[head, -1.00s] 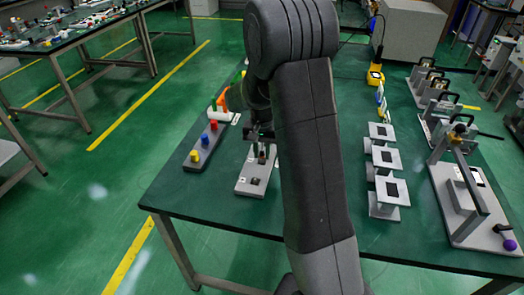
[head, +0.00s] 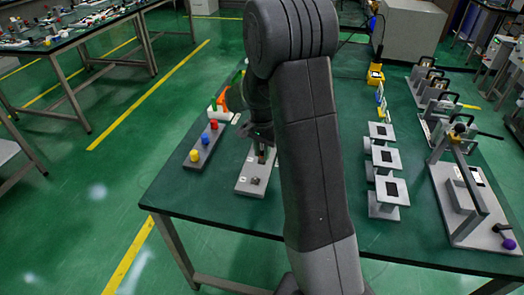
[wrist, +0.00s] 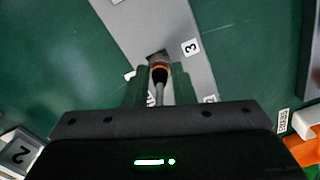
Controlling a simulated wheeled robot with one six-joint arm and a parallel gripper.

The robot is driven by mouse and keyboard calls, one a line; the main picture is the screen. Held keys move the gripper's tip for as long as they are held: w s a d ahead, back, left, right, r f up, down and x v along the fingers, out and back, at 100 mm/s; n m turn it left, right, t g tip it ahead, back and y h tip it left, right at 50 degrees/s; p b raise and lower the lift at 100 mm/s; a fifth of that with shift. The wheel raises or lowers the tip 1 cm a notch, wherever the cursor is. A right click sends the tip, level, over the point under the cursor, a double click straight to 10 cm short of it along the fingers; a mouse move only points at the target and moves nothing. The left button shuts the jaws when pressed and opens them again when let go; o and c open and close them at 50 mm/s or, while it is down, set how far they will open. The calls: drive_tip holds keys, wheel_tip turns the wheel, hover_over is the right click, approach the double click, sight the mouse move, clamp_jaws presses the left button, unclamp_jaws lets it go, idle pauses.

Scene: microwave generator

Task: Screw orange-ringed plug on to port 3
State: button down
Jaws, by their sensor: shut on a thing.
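The orange-ringed plug (wrist: 160,69) is between the fingers of my gripper (wrist: 160,84) in the wrist view. The gripper is shut on it. A grey stem runs back from the plug toward the gripper body. The plug's front end is at a small grey block on the light grey board (wrist: 168,22), beside the label 3 (wrist: 190,47). The port 3 opening is hidden by the plug, and I cannot tell how deep the plug sits. In the head view my gripper (head: 261,140) is above the board (head: 245,185), partly hidden by my arm.
A grey strip with yellow, blue and red knobs (head: 205,145) lies left of the board. An orange-and-white thing (head: 221,102) stands behind it. Grey stands with dark squares (head: 388,190) are to the right. Green table surface is free between the board and the stands.

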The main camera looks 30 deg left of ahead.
drive_tip(key=c, duration=1.2)
unclamp_jaws()
wheel_tip(320, 180, up, 14)
drive_tip(key=shift+f, duration=0.2)
wheel_tip(320, 180, down, 14)
drive_tip(key=shift+r, duration=0.2)
